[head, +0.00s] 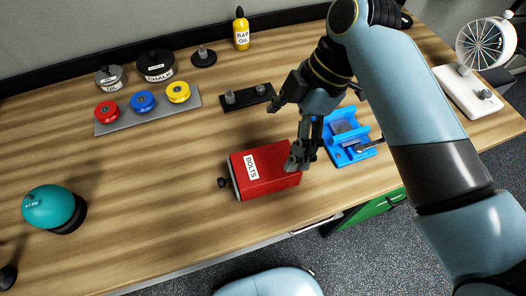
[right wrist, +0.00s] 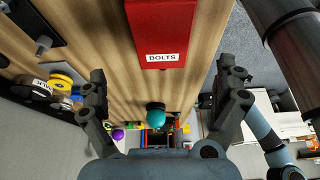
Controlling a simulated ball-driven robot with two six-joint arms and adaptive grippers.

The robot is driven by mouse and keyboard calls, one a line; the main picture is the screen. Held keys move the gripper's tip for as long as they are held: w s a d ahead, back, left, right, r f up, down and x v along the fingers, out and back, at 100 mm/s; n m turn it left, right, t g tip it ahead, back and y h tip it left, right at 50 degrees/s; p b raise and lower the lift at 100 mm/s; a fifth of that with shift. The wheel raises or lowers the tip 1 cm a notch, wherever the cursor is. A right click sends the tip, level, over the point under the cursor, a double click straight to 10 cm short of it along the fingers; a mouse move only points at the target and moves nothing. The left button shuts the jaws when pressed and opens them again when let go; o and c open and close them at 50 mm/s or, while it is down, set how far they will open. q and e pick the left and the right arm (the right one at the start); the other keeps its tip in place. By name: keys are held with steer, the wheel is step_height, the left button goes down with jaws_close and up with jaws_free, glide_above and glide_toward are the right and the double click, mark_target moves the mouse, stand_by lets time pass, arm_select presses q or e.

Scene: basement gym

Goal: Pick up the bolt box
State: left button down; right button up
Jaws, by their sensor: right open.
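The bolt box (head: 270,168) is a red box with a white "BOLTS" label and a dark knob on its left end. It lies on the wooden bench near the front edge. In the right wrist view the box (right wrist: 160,28) shows at the top centre, label toward the camera. My right gripper (head: 286,136) is open at the box's right and back side. One finger overlaps the box's right end in the head view; I cannot tell whether it touches. In the right wrist view the open jaws (right wrist: 165,72) have nothing between their tips. My left gripper is not seen.
A grey rack (head: 150,115) holds coloured discs at the back left. A teal ball (head: 50,207) sits at the left.

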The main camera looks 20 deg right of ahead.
mark_target(269, 162)
steer(key=x, duration=0.4)
steer(key=shift+s, duration=0.4)
steer(key=shift+w+a+f, duration=0.1)
steer(key=shift+a+f, duration=0.05)
steer(key=shift+f, duration=0.05)
steer(key=shift+w+f, duration=0.1)
steer(key=shift+f, duration=0.25)
steer(key=p+x, duration=0.1)
steer(key=x, duration=0.2)
steer(key=shift+f, duration=0.4)
steer(key=shift+a+f, duration=0.15)
steer(key=shift+f, duration=0.3)
steer(key=c, duration=0.5)
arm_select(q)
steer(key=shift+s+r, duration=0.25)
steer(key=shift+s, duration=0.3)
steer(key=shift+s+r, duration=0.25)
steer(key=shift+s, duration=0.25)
arm_select(e)
steer(key=c, duration=0.7)
